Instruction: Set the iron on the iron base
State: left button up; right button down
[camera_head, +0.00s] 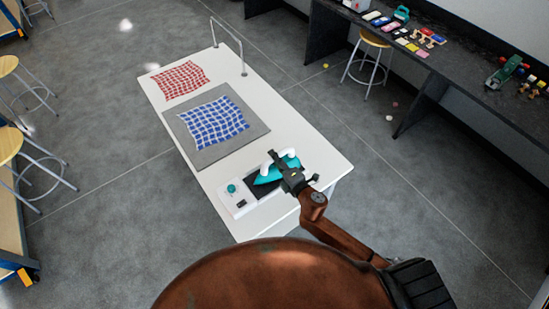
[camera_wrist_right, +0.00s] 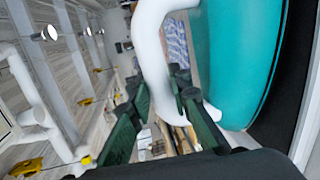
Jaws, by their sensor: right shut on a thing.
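The iron (camera_head: 268,177) is teal with a white handle and is at the near end of the white table. My right gripper (camera_head: 281,165) is shut on its handle. In the right wrist view the white handle (camera_wrist_right: 150,45) passes between the fingers (camera_wrist_right: 165,115), beside the teal body (camera_wrist_right: 240,55). The iron base (camera_head: 237,199) is white with a teal knob and a dark plate. The iron is over the dark plate; I cannot tell whether it touches it. The gripper hides part of the iron. My left gripper is not in view.
The white table (camera_head: 312,150) also holds a grey mat (camera_head: 185,138) with a blue checked cloth (camera_head: 213,122) and a red checked cloth (camera_head: 180,79). A metal rail (camera_head: 241,52) stands at its far end. A dark workbench (camera_head: 440,62) and stool (camera_head: 375,39) are at the right.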

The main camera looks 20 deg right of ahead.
jog(key=shift+f+b, duration=0.4)
jog(key=shift+b, duration=0.1)
jog(key=c, duration=2.1)
grip_release()
jog(key=shift+f, duration=0.25)
jog(key=shift+p+v, duration=0.8)
jog(key=shift+v, duration=4.75)
